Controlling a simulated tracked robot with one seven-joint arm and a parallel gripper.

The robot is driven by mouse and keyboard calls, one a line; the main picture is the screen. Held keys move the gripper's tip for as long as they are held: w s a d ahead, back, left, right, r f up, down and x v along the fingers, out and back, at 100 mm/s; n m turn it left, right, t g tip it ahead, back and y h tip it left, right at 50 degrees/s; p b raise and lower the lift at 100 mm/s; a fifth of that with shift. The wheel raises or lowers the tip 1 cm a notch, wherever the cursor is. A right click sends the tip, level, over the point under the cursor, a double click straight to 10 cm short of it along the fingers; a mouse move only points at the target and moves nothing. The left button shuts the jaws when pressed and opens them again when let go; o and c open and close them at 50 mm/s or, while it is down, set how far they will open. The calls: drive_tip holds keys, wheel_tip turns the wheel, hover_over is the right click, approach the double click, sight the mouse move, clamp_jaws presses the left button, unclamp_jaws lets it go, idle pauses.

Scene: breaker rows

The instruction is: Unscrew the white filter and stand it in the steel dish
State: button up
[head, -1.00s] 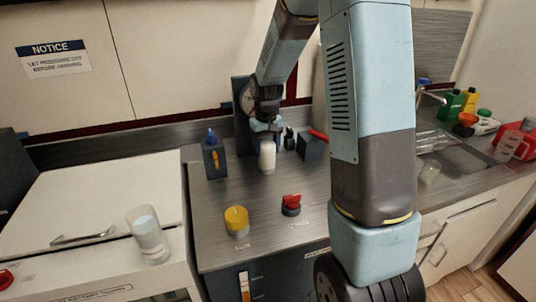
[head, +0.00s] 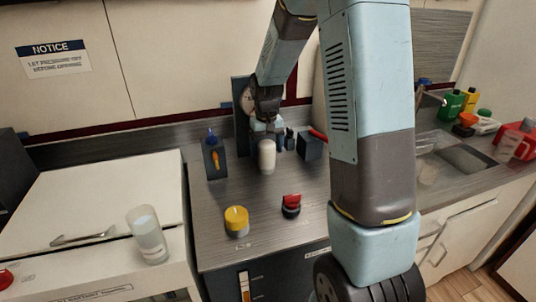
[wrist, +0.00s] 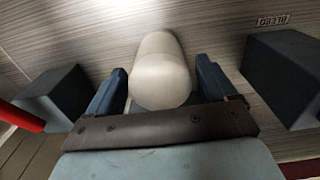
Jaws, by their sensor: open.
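The white filter (head: 267,157) is a smooth pale cylinder, upright at the back of the counter below my gripper (head: 266,126). In the wrist view the filter (wrist: 160,82) lies between the two dark fingers of my gripper (wrist: 161,73). The fingers are open, one on each side, with a narrow gap visible at the right finger. Whether the left finger touches it I cannot tell. What the filter is fixed to is hidden by my gripper. I cannot make out a steel dish in either view; my arm covers part of the counter.
A yellow knob (head: 236,220) and a red knob (head: 291,205) sit in front. A glass (head: 148,236) stands at left; a sink (head: 455,152) is at right.

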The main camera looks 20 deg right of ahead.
drive_tip(key=m, duration=1.2)
drive_tip(key=shift+m, duration=0.3)
drive_tip(key=m, duration=0.4)
drive_tip(key=shift+c, duration=0.5)
